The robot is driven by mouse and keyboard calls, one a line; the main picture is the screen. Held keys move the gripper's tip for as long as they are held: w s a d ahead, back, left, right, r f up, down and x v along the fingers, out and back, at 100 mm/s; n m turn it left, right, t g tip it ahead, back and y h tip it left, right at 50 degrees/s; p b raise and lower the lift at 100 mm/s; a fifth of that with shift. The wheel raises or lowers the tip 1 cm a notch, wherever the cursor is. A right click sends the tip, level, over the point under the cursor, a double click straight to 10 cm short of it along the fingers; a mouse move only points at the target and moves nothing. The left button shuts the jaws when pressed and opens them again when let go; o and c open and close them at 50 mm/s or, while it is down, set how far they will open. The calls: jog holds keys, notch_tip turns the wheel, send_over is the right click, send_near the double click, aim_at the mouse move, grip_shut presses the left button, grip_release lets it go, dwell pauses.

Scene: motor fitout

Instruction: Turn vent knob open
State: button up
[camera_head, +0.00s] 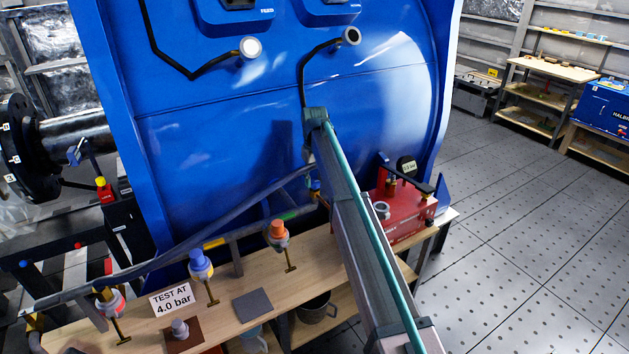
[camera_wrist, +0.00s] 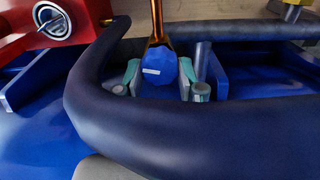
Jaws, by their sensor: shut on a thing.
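A blue faceted knob (camera_wrist: 160,72) with a white mark on its face sits between the fingers of my gripper (camera_wrist: 160,90) in the wrist view. The fingers are shut on its two sides. The white mark lies nearly level in the picture. An orange-brown stem or pipe (camera_wrist: 156,22) stands behind the knob. In the head view my arm hides most of the gripper and the knob; only a small bit of blue (camera_head: 316,186) shows beside the arm.
A thick dark hose (camera_wrist: 185,138) curves close around the gripper. A red pump unit (camera_head: 405,218) stands to the right on the wooden bench (camera_head: 245,275). Valves with blue (camera_head: 200,262) and orange (camera_head: 278,230) caps stand left of my arm, near a "TEST AT 4.0 bar" sign (camera_head: 172,300).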

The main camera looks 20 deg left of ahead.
aim_at(314, 181)
jog(key=n, duration=0.4)
jog(key=shift+a+n+b, duration=0.1)
jog(key=shift+n+b, duration=0.2)
jog(key=shift+b, duration=0.05)
jog(key=shift+n, duration=2)
jog(key=o, duration=1.1)
jog(key=shift+s, duration=0.1)
jog(key=shift+o, duration=0.2)
jog(key=shift+r, duration=0.1)
notch_tip(314, 181, up, 12)
